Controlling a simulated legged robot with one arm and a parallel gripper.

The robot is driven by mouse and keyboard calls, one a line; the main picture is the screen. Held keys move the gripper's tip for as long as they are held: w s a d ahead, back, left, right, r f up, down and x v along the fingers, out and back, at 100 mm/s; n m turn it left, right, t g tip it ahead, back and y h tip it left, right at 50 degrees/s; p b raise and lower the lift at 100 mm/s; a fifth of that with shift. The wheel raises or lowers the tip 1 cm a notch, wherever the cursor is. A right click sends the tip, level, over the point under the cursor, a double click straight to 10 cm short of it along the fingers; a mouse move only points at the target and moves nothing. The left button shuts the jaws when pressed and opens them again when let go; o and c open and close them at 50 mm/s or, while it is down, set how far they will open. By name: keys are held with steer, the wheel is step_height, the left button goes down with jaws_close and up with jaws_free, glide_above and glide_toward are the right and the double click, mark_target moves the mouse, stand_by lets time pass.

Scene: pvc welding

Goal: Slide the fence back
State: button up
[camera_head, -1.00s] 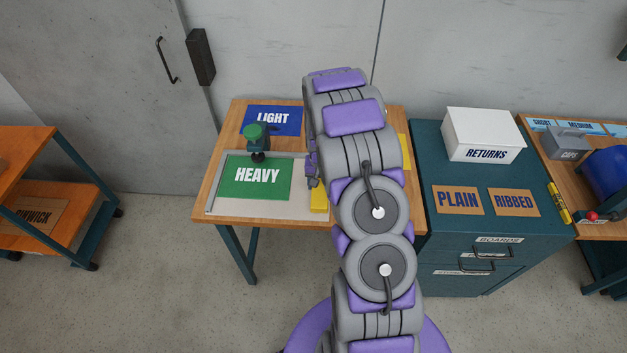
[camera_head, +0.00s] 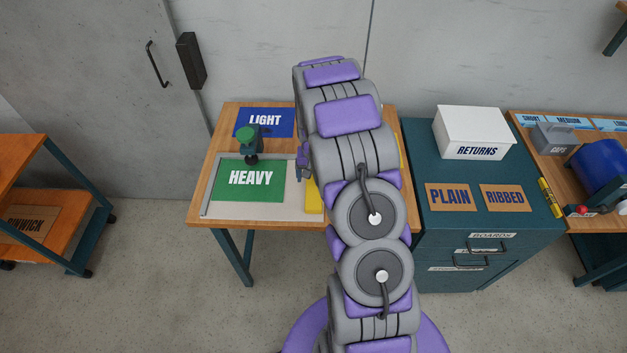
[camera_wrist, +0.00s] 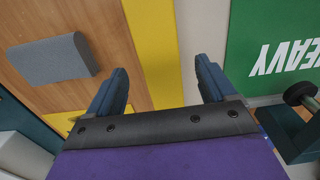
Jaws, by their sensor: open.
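A yellow bar (camera_head: 313,197) lies along the right side of a pale board on the wooden table; I take it for the fence, but no label shows this. In the wrist view the yellow bar (camera_wrist: 150,50) runs away between the fingers. My gripper (camera_wrist: 163,72) is open and empty, its fingers apart on either side of the yellow bar's right edge. Whether they touch anything cannot be told. In the head view my arm hides most of the gripper and the table's right part.
A green HEAVY panel (camera_head: 249,181) lies on the pale board, with a green-topped clamp (camera_head: 247,145) behind it and a blue LIGHT panel (camera_head: 264,122) farther back. A grey block (camera_wrist: 54,57) sits on wood left of the fingers. A teal cabinet (camera_head: 490,225) stands right.

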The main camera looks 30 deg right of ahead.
mark_target(313, 185)
step_height(313, 185, up, 13)
steer(key=p, duration=0.1)
steer(key=shift+p, duration=0.4)
steer(key=s+a+r+n, duration=0.3)
steer(key=s+a+r, duration=1)
steer(key=s+a, duration=0.15)
steer(key=s+a+r+n+g, duration=0.1)
steer(key=s+a+n, duration=0.1)
steer(key=s, duration=0.8)
steer(key=s+a+r+n, duration=0.1)
steer(key=s+a, duration=0.3)
steer(key=s, duration=0.6)
steer(key=shift+s+a+n+g, duration=0.15)
steer(key=shift+s+n+g, duration=0.05)
steer(key=shift+n+g, duration=0.2)
